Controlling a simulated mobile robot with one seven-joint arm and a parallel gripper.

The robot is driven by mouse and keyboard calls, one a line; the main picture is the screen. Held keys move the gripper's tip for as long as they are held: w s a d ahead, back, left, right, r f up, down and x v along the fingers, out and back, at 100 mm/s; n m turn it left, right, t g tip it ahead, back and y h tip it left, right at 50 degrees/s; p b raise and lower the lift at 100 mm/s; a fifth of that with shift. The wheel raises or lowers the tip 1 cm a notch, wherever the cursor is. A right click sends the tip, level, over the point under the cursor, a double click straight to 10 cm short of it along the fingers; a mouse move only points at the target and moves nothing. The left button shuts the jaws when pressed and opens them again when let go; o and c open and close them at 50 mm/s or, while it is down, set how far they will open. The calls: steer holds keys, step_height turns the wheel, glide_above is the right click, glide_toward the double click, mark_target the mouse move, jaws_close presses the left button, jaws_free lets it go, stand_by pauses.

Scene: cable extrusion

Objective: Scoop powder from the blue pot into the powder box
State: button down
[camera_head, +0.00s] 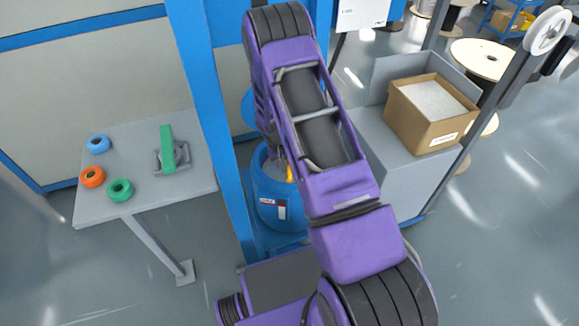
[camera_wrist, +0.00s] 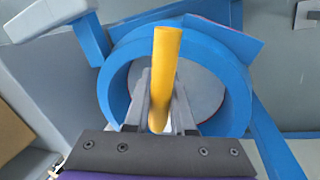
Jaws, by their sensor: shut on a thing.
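In the wrist view the pot's rim (camera_wrist: 113,85) rings a pale grey inside. My gripper (camera_wrist: 160,100) is over the pot's mouth, its fingers shut on a yellow scoop handle (camera_wrist: 165,62). A bit of the yellow handle also shows in the head view (camera_head: 290,173). The scoop's bowl is hidden, so I cannot tell whether it holds powder. The powder box (camera_head: 408,122) is an open cardboard box with pale contents, on a grey stand to the right.
A blue post (camera_head: 205,110) stands just left of the pot. A grey table (camera_head: 135,165) at the left holds blue, orange and green rings and a green-and-grey device (camera_head: 168,150). A grey slanted post (camera_head: 485,115) rises right of the box.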

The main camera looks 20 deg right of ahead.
steer(key=shift+r+p, duration=2.85)
steer(key=shift+r, duration=2.75)
